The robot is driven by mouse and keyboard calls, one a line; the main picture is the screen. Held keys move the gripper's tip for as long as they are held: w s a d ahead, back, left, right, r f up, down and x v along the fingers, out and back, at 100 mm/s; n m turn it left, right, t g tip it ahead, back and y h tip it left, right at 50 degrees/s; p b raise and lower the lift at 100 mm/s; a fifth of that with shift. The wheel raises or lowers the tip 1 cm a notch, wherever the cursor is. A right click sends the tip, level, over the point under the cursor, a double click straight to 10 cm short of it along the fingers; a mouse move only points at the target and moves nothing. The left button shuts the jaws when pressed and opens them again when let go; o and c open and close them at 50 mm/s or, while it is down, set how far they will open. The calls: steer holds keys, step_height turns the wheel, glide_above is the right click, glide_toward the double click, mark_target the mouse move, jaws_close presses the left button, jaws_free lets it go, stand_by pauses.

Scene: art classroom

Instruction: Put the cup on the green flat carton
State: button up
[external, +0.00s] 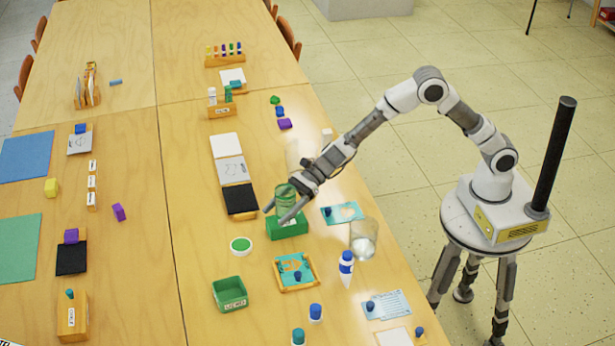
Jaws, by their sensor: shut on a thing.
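A see-through, green-looking cup (285,193) stands upright between the fingers of my gripper (279,211), which is shut on it. The green flat carton (287,229) lies on the table directly below the cup in the picture. The cup's bottom overlaps the carton's top, and I cannot tell whether they touch. The fingers hide part of the cup and of the carton's top.
A clear glass (363,240) and a teal card (342,212) are right of the carton. A black square panel (240,198) and a round green-topped dish (241,245) are to the left.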

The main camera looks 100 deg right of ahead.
steer(key=shift+f, duration=0.9)
steer(key=shift+f, duration=0.1)
steer(key=shift+f+b, duration=0.15)
steer(key=shift+b, duration=0.25)
steer(key=o, duration=1.3)
